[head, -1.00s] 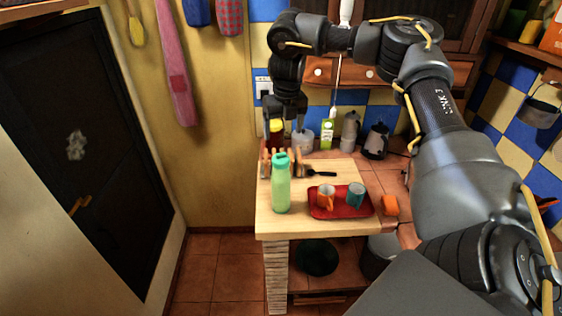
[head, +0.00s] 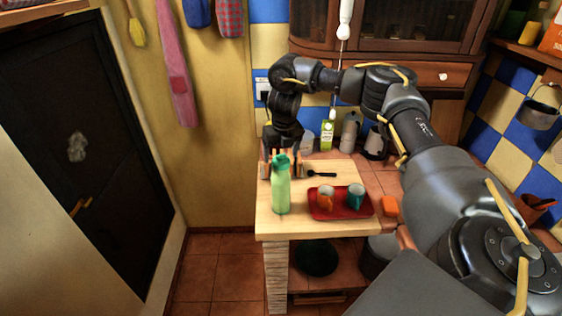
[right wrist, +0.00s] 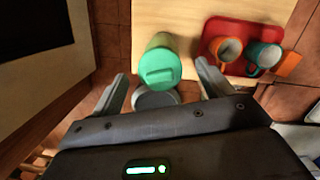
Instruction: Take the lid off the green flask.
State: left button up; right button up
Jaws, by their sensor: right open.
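The green flask (head: 281,190) stands upright near the left front of the wooden counter top. Its teal-green lid (head: 281,163) is on top, with a raised loop. My right gripper (head: 283,150) is just above and behind the flask, pointing down. In the right wrist view the two fingers are apart and empty, and the lid (right wrist: 160,68) shows close to the gap between the fingertips. I cannot tell that either finger touches it. The flask body (right wrist: 160,40) shows partly beyond the lid. My left gripper is not in view.
A red tray (head: 340,213) with an orange mug (head: 326,197) and a teal mug (head: 355,197) lies right of the flask. A black utensil (head: 321,174) lies behind the tray. A grey round container (right wrist: 155,99) shows near the fingers. Bottles and a kettle stand at the back.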

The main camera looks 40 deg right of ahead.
jog(key=shift+w+f, duration=0.1)
jog(key=shift+f, duration=0.6)
jog(key=shift+r, duration=0.1)
jog(key=shift+c, duration=0.5)
jog(key=c, duration=1)
jog(key=shift+o, duration=0.2)
jog(key=shift+r, duration=0.1)
